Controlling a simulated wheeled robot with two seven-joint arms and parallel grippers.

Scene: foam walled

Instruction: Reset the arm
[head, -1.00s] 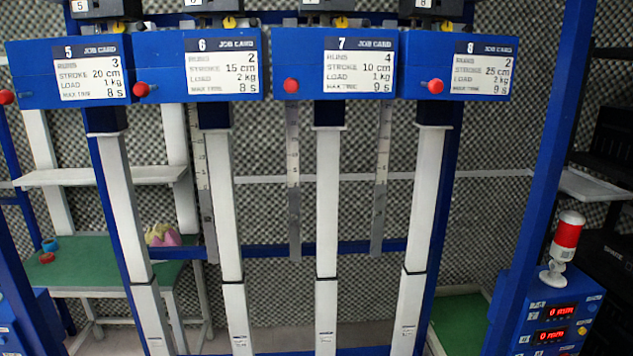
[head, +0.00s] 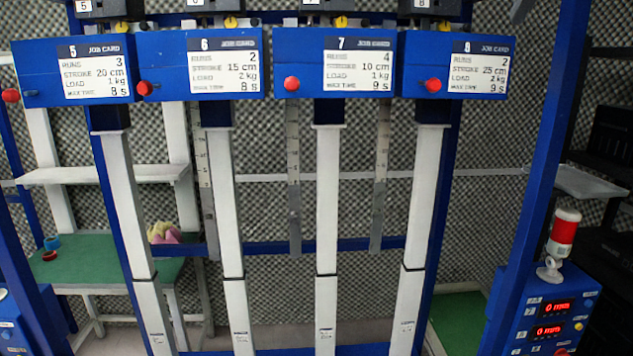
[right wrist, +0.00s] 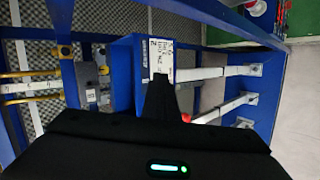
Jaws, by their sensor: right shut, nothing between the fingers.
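My right gripper (right wrist: 161,92) shows in the right wrist view as a dark shape, with its fingers together and nothing held. It is in front of a blue box with a white job card (right wrist: 160,60), seen turned on its side. Whether it touches the box I cannot tell. No gripper is visible in the head view. My left gripper is in neither view.
Blue boxes with job cards (head: 221,72) and red buttons (head: 292,83) line a blue frame, above white columns (head: 326,200). A green-topped table (head: 100,263) stands at left. A red-white signal lamp (head: 562,240) tops a blue display box (head: 545,310) at right.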

